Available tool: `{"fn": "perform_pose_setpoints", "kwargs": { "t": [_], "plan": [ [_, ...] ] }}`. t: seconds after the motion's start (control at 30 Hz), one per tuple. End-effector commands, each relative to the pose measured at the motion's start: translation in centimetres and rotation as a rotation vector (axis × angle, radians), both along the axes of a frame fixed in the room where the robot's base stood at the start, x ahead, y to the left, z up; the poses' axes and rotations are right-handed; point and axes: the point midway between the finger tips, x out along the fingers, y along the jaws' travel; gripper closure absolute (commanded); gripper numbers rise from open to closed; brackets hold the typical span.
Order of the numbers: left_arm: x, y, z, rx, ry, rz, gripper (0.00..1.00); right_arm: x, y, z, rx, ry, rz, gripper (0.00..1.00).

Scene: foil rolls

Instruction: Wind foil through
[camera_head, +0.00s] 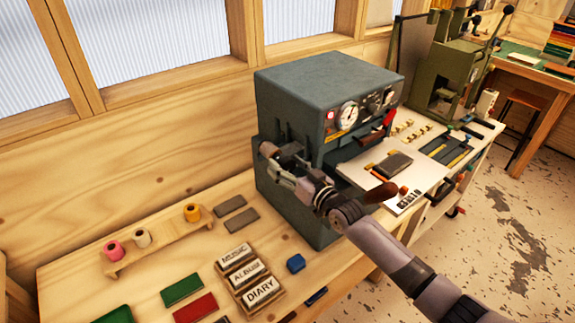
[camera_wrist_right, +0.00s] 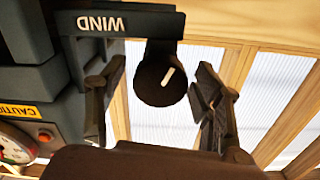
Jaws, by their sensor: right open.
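The grey-blue foil machine (camera_head: 325,85) stands on the wooden bench, with a dial gauge on its front. My right gripper (camera_head: 279,165) is at the machine's left side. In the right wrist view, a dark round knob (camera_wrist_right: 158,82) with a white pointer line sits under a bracket marked WIND (camera_wrist_right: 105,24). My right gripper (camera_wrist_right: 162,98) is open, with one finger on each side of the knob and visible gaps between. In the head view the knob is hard to make out by the gripper. My left gripper is not in view.
Pink (camera_head: 114,250), white (camera_head: 142,238) and yellow (camera_head: 192,212) rolls stand on a wooden rack (camera_head: 160,248). A pale plate (camera_head: 420,172) extends from the machine's front. A green press (camera_head: 445,75) stands beyond.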

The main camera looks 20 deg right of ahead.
Motion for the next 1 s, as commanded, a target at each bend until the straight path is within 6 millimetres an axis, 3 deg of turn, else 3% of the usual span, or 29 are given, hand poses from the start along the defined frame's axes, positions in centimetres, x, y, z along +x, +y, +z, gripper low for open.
{"fn": "perform_pose_setpoints", "kwargs": {
  "t": [0.13, 0.83, 1.0],
  "plan": [
    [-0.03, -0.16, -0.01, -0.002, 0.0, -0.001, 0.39, -0.02, 0.01, -0.02, 0.0, 0.0, 0.0, 0.41],
    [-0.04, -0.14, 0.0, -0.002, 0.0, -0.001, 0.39, -0.05, -0.01, -0.02, 0.0, 0.0, 0.0, 0.87],
    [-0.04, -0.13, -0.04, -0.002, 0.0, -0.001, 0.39, -0.05, -0.02, -0.03, 0.008, 0.003, 0.0, 0.88]
  ]
}}
